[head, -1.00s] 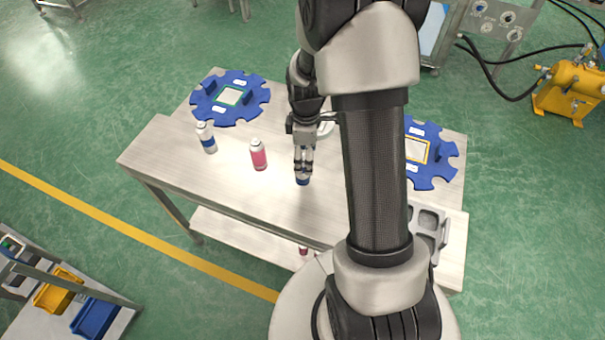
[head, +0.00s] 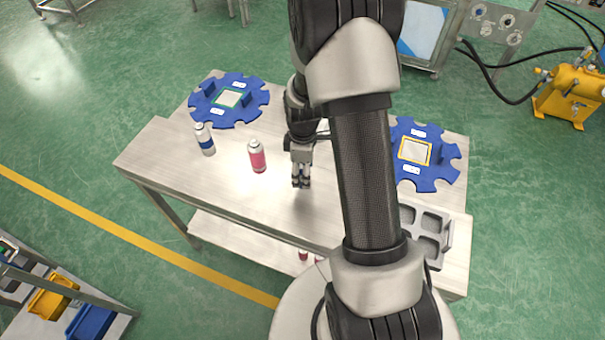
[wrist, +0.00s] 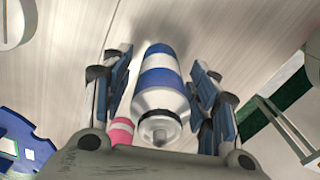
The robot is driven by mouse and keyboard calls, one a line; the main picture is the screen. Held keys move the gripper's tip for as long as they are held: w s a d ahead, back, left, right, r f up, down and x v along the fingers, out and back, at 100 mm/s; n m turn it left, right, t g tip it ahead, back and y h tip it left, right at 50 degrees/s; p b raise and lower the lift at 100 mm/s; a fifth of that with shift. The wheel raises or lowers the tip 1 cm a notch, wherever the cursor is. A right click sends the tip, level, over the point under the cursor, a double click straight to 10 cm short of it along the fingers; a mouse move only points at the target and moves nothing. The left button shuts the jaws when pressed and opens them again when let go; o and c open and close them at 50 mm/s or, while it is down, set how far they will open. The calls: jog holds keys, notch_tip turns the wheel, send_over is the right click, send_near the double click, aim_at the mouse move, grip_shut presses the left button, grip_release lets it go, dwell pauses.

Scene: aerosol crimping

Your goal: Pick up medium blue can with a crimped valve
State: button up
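A white can with blue bands (wrist: 158,82) stands between my gripper's fingers in the wrist view. Its metal shoulder, dark ring and small valve stem (wrist: 158,134) face the camera. My gripper (head: 301,186) points down over the table's middle. In the wrist view my gripper (wrist: 160,75) has one finger on each side of the can, with narrow gaps showing, so it looks open around the can. In the head view the fingers hide this can. Another white and blue can (head: 206,141) stands farther left.
A pink can (head: 257,157) stands close to the left of my gripper and also shows in the wrist view (wrist: 121,131). Blue notched fixtures (head: 252,103) (head: 432,184) lie at the back left and right. A grey compartment tray (head: 444,246) is at the right. The front table (head: 270,215) is clear.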

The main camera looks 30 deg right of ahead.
jog(key=c, duration=0.9)
jog(key=shift+r, duration=0.1)
